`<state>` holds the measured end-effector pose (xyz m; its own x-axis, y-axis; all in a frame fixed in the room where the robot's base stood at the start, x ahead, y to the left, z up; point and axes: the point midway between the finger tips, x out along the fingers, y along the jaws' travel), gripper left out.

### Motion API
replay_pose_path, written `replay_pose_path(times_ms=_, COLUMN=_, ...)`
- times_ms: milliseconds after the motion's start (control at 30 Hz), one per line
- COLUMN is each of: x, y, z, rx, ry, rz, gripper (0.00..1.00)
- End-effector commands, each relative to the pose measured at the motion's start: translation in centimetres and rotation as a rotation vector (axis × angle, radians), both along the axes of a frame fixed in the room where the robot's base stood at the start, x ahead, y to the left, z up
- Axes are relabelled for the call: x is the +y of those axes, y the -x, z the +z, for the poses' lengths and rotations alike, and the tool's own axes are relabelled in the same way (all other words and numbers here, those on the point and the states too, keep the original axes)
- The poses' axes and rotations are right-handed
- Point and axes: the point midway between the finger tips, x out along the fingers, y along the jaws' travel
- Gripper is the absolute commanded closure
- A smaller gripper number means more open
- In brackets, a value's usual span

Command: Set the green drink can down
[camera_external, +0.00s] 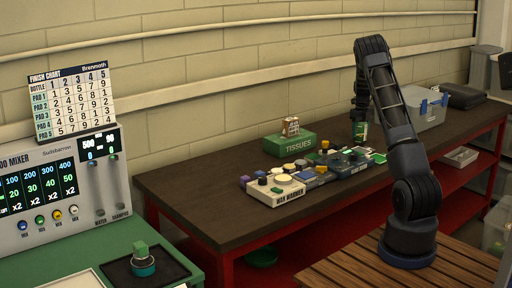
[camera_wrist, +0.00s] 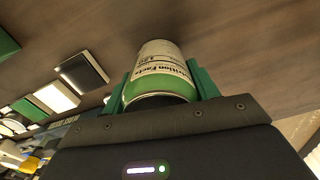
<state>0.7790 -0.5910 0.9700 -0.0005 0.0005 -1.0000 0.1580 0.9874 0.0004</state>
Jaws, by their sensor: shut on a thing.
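The green drink can (camera_wrist: 158,72) has a cream label with nutrition text and a green band. My gripper (camera_wrist: 160,90) is shut on it, with a green finger on each side of the can. In the external view the can (camera_external: 360,132) hangs under my gripper (camera_external: 360,122), over the back part of the dark bench top (camera_external: 205,200). I cannot tell whether the can touches the bench top.
A green tissue box (camera_external: 290,144) and a cluster of pads and bottles with a white tray (camera_external: 275,190) stand left of the can. Flat green and white pieces (camera_wrist: 60,90) lie close by. A grey-lidded bin (camera_external: 425,108) stands to the right. The bench's front left is clear.

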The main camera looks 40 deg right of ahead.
Motion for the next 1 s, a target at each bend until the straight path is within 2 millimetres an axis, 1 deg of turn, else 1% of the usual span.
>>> replay_pose_path(times_ms=367, x=0.0, y=-0.1, z=-0.4, rx=-0.001, ry=0.000, rz=0.001, gripper=0.74)
replay_pose_path(times_ms=400, x=0.0, y=0.0, z=-0.4, rx=-0.001, ry=0.000, rz=0.000, gripper=0.35)
replay_pose_path(times_ms=467, x=0.0, y=0.0, z=-0.4, rx=-0.001, ry=0.000, rz=0.001, gripper=0.23)
replay_pose_path(times_ms=500, x=0.0, y=0.0, z=-0.4, rx=-0.001, ry=0.000, rz=0.001, gripper=0.19)
replay_pose_path(times_ms=833, x=0.0, y=0.0, z=-0.1, rx=-0.001, ry=0.000, rz=0.001, gripper=0.19)
replay_pose_path(times_ms=933, x=0.0, y=-0.1, z=0.8, rx=-0.002, ry=0.001, rz=0.001, gripper=0.19)
replay_pose_path(times_ms=1000, x=0.0, y=-0.1, z=1.8, rx=-0.003, ry=0.002, rz=0.002, gripper=0.19)
